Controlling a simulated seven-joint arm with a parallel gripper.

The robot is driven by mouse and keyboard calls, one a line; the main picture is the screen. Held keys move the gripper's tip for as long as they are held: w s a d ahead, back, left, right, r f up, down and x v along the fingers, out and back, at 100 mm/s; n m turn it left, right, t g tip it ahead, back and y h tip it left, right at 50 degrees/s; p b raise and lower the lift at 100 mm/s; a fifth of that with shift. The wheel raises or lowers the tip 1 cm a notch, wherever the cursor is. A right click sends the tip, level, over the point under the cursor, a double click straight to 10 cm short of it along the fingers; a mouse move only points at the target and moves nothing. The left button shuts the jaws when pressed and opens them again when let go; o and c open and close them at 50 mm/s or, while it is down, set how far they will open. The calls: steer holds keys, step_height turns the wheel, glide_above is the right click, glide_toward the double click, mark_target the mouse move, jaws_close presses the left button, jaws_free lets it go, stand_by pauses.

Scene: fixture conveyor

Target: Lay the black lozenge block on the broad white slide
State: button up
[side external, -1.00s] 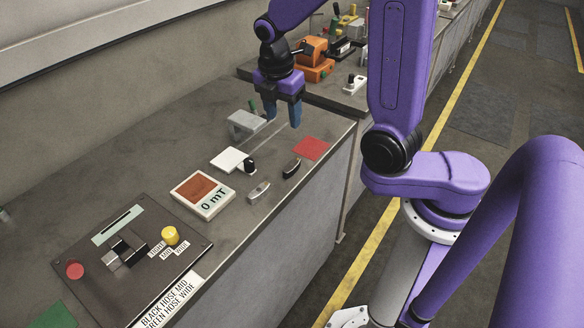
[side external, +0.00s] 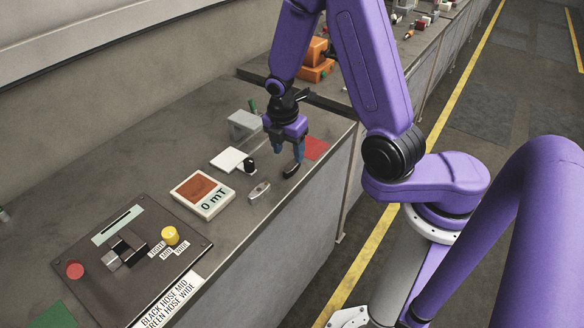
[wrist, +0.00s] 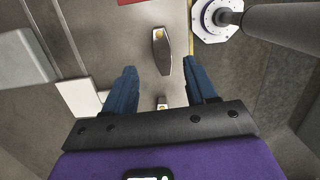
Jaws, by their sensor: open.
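The black lozenge block (side external: 291,171) lies on the grey bench near its front edge. In the wrist view the black block (wrist: 162,55) shows ahead of and between my fingertips, with a tan spot at its far end. My gripper (side external: 287,154) is open, empty and pointing down close above the block, partly covering it in the side view. The flat white slide (side external: 229,159) lies to the left, with a black knob at its right edge; it also shows in the wrist view (wrist: 77,98) left of my fingers.
A small silver lozenge block (side external: 259,190) lies nearer the 0 mT meter (side external: 202,195). A red square (side external: 315,148) lies past the black block. A grey block (side external: 243,123) stands behind the slide. A dark control panel (side external: 130,255) is at lower left.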

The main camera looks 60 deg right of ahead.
mark_target(292, 165)
steer(key=shift+s+d+f, duration=0.1)
steer(key=shift+d+f, duration=0.15)
steer(key=shift+f, duration=1)
steer(key=shift+s+d+f, duration=0.1)
steer(key=shift+d+f, duration=0.1)
steer(key=shift+f, duration=1)
jaws_close()
